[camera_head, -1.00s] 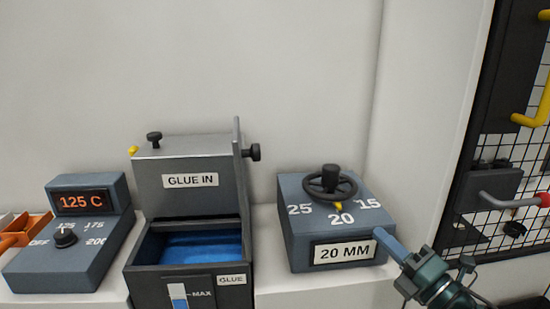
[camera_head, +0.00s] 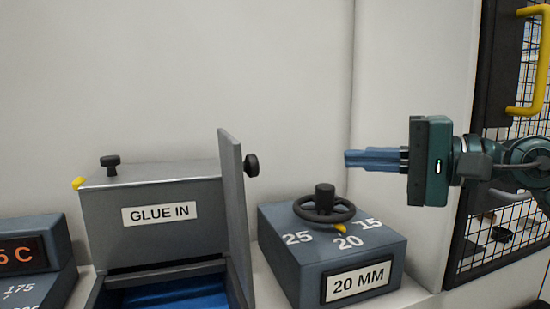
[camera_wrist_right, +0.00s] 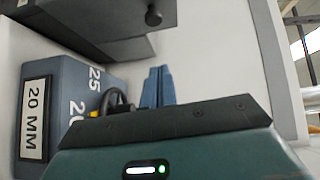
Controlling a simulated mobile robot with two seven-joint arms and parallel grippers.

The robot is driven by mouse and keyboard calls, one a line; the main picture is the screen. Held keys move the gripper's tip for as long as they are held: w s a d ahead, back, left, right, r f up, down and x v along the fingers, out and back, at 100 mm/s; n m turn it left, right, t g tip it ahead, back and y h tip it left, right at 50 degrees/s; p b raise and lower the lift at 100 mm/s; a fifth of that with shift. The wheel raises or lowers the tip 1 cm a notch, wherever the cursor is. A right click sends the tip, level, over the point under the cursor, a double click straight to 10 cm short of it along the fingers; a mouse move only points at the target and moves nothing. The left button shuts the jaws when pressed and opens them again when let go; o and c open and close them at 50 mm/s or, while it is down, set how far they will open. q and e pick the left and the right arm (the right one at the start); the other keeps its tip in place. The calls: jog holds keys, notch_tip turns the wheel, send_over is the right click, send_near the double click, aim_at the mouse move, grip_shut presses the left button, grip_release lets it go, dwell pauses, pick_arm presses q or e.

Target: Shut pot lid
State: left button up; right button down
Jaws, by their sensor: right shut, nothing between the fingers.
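The glue pot (camera_head: 168,270) is at the lower left in the head view, with a blue interior showing. Its lid looks to be the grey panel (camera_head: 232,190) standing upright on the pot's right side, with a black knob (camera_head: 252,165) facing right. The knob also shows at the top of the right wrist view (camera_wrist_right: 153,17). My right gripper (camera_head: 348,159) is shut and empty, its blue fingers pointing left. It appears level with the knob, to its right and apart from it. In the right wrist view its fingers (camera_wrist_right: 157,84) show beyond the palm. My left gripper is not in view.
A box marked 20 MM (camera_head: 300,258) with a black handwheel (camera_head: 325,205) stands right of the pot, below my right gripper. A temperature box (camera_head: 40,240) is cut off at the left edge. A dark mesh rack (camera_head: 515,140) is at the right.

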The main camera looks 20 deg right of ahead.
pick_arm(q)
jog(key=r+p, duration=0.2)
jog(key=p, duration=0.2)
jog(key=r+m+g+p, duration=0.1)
jog(key=p, duration=0.3)
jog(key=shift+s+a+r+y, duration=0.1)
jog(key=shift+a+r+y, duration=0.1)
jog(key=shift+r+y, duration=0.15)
pick_arm(e)
jog(key=w+a, duration=0.5)
jog(key=a, duration=0.5)
jog(key=shift+w+a+f, duration=0.25)
jog(key=shift+a+f, duration=0.1)
jog(key=shift+f, duration=0.1)
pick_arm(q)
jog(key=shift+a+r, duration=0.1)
